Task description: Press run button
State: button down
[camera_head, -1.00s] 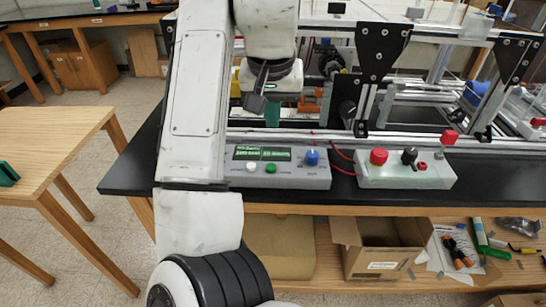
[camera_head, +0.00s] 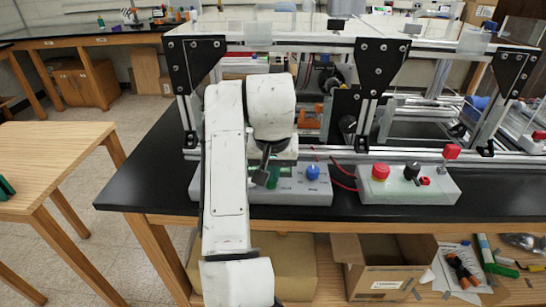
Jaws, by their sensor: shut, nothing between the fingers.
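The grey control box (camera_head: 297,193) lies on the black bench top, with a blue knob (camera_head: 313,171) at its right end. My gripper (camera_head: 262,178) is shut and empty, pointing down over the middle of this box. A green patch shows beside and behind its fingers; I cannot tell whether the fingertips touch the box. The green button and the white button on the box are hidden behind my gripper and arm, and most of the green display is covered. No run label is readable.
A second grey box (camera_head: 408,187) to the right carries a red button (camera_head: 380,171), a black knob (camera_head: 411,171) and smaller red parts. An aluminium extrusion frame (camera_head: 384,48) stands behind both boxes. A cardboard box (camera_head: 385,276) sits on the shelf below. A wooden table (camera_head: 60,145) stands left.

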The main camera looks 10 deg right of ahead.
aim_at(274, 185)
jog(key=shift+f, duration=0.4)
jog(key=shift+s+f+p, duration=0.2)
jog(key=shift+f+p, duration=0.15)
jog(key=shift+f, duration=0.8)
jog(key=shift+r+p, duration=0.55)
jog(key=shift+p, duration=0.05)
notch_tip(274, 185, up, 5)
jog(key=p, duration=0.4)
jog(key=shift+w, duration=0.15)
jog(key=v, duration=0.9)
jog(key=shift+r, duration=0.2)
jog(key=shift+f, duration=0.1)
